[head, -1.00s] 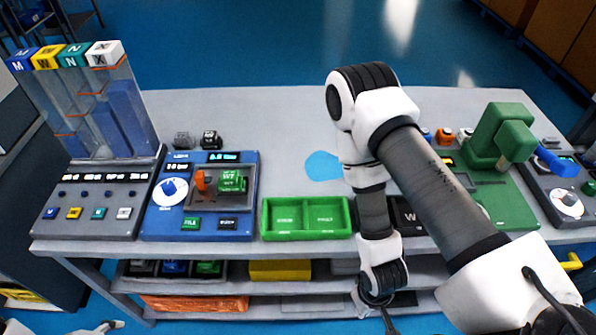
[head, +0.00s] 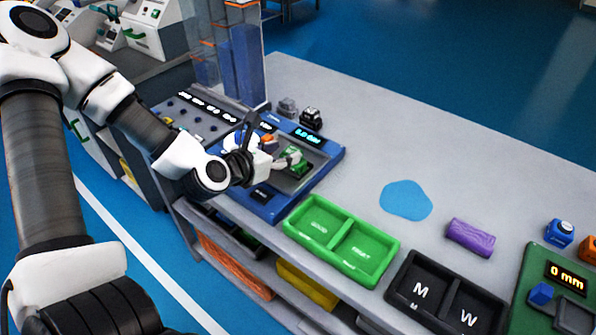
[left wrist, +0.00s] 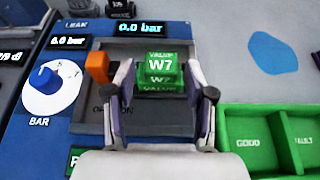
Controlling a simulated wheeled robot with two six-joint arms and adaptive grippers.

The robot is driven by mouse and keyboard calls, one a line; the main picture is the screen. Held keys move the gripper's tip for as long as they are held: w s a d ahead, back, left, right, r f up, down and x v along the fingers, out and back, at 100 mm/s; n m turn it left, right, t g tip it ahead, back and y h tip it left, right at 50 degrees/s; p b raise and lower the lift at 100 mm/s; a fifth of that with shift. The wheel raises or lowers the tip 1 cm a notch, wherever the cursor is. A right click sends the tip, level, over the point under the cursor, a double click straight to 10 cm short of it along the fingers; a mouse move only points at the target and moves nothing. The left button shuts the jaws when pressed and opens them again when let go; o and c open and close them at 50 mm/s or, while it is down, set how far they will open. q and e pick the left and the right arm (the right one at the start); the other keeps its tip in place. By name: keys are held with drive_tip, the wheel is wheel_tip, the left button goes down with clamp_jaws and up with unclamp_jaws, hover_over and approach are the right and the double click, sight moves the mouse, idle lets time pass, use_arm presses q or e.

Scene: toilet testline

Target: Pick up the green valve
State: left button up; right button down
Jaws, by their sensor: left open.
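The green valve (left wrist: 160,70), marked W7, sits in the grey recess of the blue leak tester (left wrist: 75,125). In the head view the valve (head: 293,158) is partly covered by my left gripper (head: 290,160). In the left wrist view my left gripper (left wrist: 160,95) is open, with one finger on each side of the valve. I cannot tell whether the fingers touch it. My right gripper is not in view.
An orange lever (left wrist: 97,66) stands just left of the valve, close to the left finger. A green two-part tray (head: 340,240) is to the right. A blue patch (head: 405,199) and a purple block (head: 470,237) lie on the grey table (head: 350,150).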

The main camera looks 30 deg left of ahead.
sight(293, 151)
use_arm(q)
drive_tip(key=x, duration=0.5)
drive_tip(key=shift+d+f, duration=0.15)
drive_tip(key=shift+f, duration=0.1)
drive_tip(key=shift+s, duration=0.15)
drive_tip(key=shift+c, duration=0.7)
clamp_jaws()
drive_tip(key=shift+r, duration=0.15)
